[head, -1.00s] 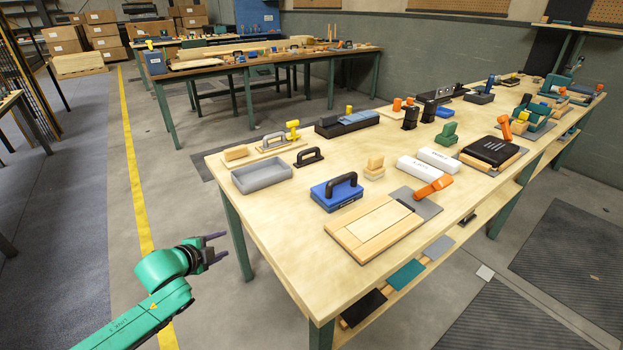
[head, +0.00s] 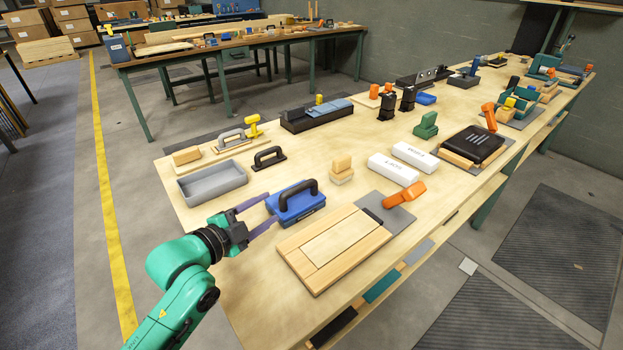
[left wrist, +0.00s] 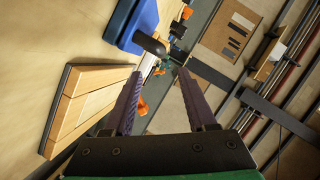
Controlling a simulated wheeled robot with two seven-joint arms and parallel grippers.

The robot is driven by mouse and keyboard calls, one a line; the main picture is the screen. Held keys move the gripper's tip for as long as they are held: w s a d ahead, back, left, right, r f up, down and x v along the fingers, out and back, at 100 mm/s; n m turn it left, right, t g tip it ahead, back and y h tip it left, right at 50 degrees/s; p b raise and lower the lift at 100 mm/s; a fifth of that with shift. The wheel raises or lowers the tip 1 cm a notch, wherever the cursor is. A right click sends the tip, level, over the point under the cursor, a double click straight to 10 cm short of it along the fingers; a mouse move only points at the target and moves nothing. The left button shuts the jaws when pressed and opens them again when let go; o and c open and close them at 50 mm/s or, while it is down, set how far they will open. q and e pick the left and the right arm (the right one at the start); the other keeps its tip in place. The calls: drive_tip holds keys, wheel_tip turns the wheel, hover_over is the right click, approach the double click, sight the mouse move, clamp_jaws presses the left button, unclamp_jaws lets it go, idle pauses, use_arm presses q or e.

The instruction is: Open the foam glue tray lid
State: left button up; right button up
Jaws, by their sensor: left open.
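A blue box (head: 290,211) with a blue lid and an arched black handle (head: 303,186) on top stands near the table's front-left edge, and its lid looks shut. I take it as the foam glue tray, but no label can be read. My left gripper (head: 272,210) is open and empty, with its purple fingers pointing at the box's left side from just short of it. In the left wrist view, the open fingers (left wrist: 160,74) show below the blue box (left wrist: 137,20) and its black handle. My right gripper is not in view.
A grey open tray (head: 212,184) stands behind my left gripper. A framed wooden panel (head: 333,245) lies in front of the blue box, with an orange-handled tool (head: 404,195) beside it. White blocks (head: 393,169) and a small wooden stack (head: 341,169) stand farther back.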

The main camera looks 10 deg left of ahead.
sight(299, 190)
use_arm(q)
drive_tip(key=p+x, duration=0.1)
drive_tip(key=x, duration=1.1)
drive_tip(key=shift+w+r, duration=0.15)
drive_tip(key=shift+w+d+p, duration=0.25)
drive_tip(key=shift+w+p, duration=0.05)
drive_tip(key=shift+w, duration=0.1)
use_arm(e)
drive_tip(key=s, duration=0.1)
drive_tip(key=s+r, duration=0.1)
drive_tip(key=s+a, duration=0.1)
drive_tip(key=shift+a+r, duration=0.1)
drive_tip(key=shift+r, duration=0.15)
use_arm(q)
clamp_jaws()
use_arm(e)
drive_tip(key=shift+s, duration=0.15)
use_arm(q)
drive_tip(key=shift+f, duration=0.2)
